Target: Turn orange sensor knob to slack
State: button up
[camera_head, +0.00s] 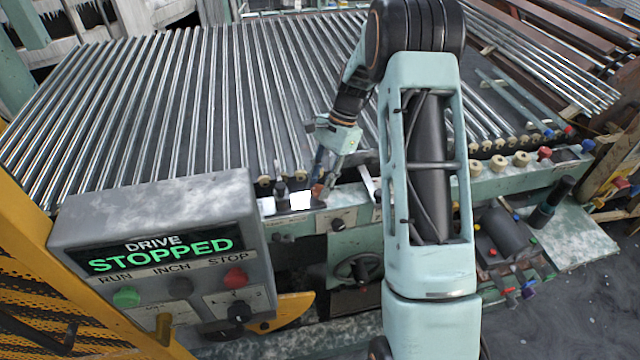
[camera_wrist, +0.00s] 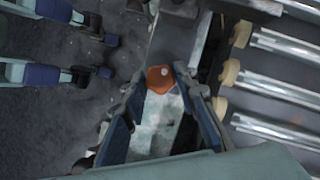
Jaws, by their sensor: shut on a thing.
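The orange sensor knob (camera_wrist: 163,79) is between the fingertips of my gripper (camera_wrist: 158,84) in the wrist view, with a small pale spot on its top. My gripper is shut on the knob, one finger on each side of it. In the head view, my gripper (camera_head: 320,183) reaches down to the front rail of the roller bed, and the orange knob (camera_head: 317,189) shows only as a small patch at its tips. Any marks around the knob are too small to read.
A grey control box (camera_head: 160,255) reading "DRIVE STOPPED" stands at the front left. Steel rollers (camera_head: 200,100) fill the area behind the rail. A handwheel (camera_head: 358,269) and a dark knob (camera_head: 338,225) sit below the rail. Yellow guarding (camera_head: 60,300) edges the left.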

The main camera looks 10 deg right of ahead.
jog(key=n+h, duration=0.1)
jog(key=n, duration=0.2)
jog(key=n+g, duration=0.1)
jog(key=n, duration=0.2)
jog(key=shift+w+a+n+g+h, duration=0.15)
jog(key=shift+n+g+h, duration=0.15)
jog(key=shift+h, duration=0.1)
jog(key=n+h, duration=0.1)
jog(key=n, duration=0.2)
jog(key=n+h, duration=0.1)
jog(key=n, duration=0.2)
jog(key=shift+a+g+b, duration=0.1)
jog(key=shift+g+b, duration=0.2)
jog(key=shift+b, duration=0.1)
jog(key=shift+n, duration=0.3)
jog(key=o, duration=1.1)
jog(key=shift+o, duration=0.2)
jog(key=v, duration=1.2)
jog(key=shift+a, duration=0.25)
